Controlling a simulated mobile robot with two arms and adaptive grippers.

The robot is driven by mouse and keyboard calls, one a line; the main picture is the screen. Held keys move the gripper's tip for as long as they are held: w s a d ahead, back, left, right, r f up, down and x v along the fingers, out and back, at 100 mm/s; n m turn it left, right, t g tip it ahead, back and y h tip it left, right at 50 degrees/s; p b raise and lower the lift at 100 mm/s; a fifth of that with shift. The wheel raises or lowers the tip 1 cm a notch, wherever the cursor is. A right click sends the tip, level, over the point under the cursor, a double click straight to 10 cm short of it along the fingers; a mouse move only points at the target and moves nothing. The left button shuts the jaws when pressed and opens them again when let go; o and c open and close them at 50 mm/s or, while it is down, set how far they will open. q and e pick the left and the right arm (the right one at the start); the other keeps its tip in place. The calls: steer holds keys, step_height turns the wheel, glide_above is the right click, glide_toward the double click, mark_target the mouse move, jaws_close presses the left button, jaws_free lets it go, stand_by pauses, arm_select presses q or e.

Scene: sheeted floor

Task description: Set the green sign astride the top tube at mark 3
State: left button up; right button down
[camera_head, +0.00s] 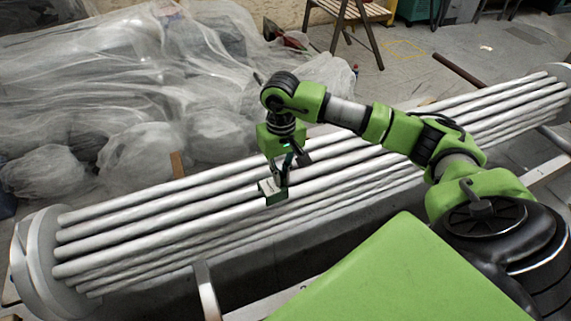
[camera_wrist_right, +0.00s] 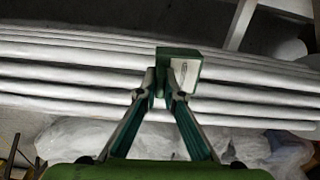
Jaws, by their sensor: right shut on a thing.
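The green sign (camera_head: 271,190), a small block with a pale face, hangs in my right gripper (camera_head: 281,172) over the bundle of whitish tubes (camera_head: 150,242) in the head view. In the right wrist view the sign (camera_wrist_right: 179,53) shows just past the fingertips of my right gripper (camera_wrist_right: 162,84), which are closed on its edge. The tubes (camera_wrist_right: 60,76) run behind it. I cannot tell whether the sign touches a tube or hangs just above. No numbered mark can be read on the tubes. My left gripper is out of view.
A round pale end plate (camera_head: 38,262) closes the bundle at the left. Plastic sheeting (camera_head: 90,90) covers heaps behind the tubes. A wooden stool (camera_head: 350,18) stands at the back. A pale metal support (camera_head: 206,290) rises at the front.

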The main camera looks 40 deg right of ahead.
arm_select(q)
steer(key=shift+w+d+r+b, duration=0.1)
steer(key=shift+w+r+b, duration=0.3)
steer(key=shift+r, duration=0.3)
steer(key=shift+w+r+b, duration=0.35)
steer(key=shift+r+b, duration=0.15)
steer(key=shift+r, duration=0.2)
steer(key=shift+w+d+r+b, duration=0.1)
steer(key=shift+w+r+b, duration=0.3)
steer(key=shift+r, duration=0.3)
arm_select(e)
steer(key=shift+m, duration=0.4)
steer(key=shift+w+d+f, duration=0.25)
steer(key=shift+w+d, duration=0.3)
steer(key=shift+d, duration=0.05)
steer(key=shift+w+d+f, duration=0.25)
steer(key=shift+w+d, duration=0.3)
steer(key=shift+d, duration=0.1)
steer(key=shift+w+d+f, duration=0.25)
steer(key=shift+w+d, duration=0.3)
steer(key=shift+d, duration=0.05)
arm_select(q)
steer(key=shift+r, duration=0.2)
